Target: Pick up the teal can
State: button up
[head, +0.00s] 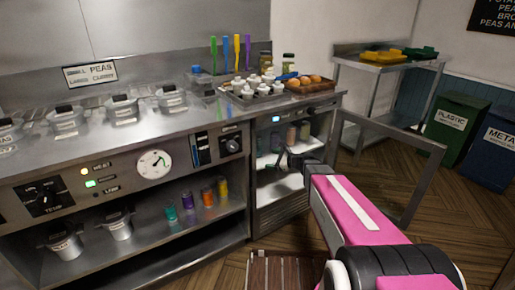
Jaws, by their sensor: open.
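A teal can (171,214) stands upright at the left end of a short row of colored cans on the open lower shelf (150,240) of the steel range. My gripper (284,161) is open, at the end of my pink arm, in front of the lit cabinet to the right of that shelf. It is to the right of the teal can and well apart from it. The fingers are small and dark here, and I see nothing between them.
A purple can (187,201), an orange can (208,198) and a yellow can (222,187) stand right of the teal one. Steel pots (66,246) are at its left. The cabinet's door (388,134) hangs open at right. Several containers line the counter.

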aim_at(259, 143)
jog(key=w+a+r+m+t, duration=0.1)
jog(key=w+m, duration=0.1)
jog(key=w, duration=0.1)
jog(key=w+a+m+t, duration=0.1)
jog(key=w+m, duration=0.1)
jog(key=w, duration=0.1)
jog(key=w+a+r+m+t+y, duration=0.1)
jog(key=w+m, duration=0.1)
jog(key=w, duration=0.1)
jog(key=shift+w+a+r+m+t, duration=0.25)
jog(key=shift+a+r+m+t, duration=0.05)
jog(key=shift+a+m+t, duration=0.1)
jog(key=x, duration=0.2)
jog(key=f+x, duration=0.1)
jog(key=x, duration=0.1)
jog(key=shift+w, duration=0.2)
jog(key=shift+w+a, duration=0.25)
jog(key=shift+a, duration=0.2)
jog(key=c, duration=1.2)
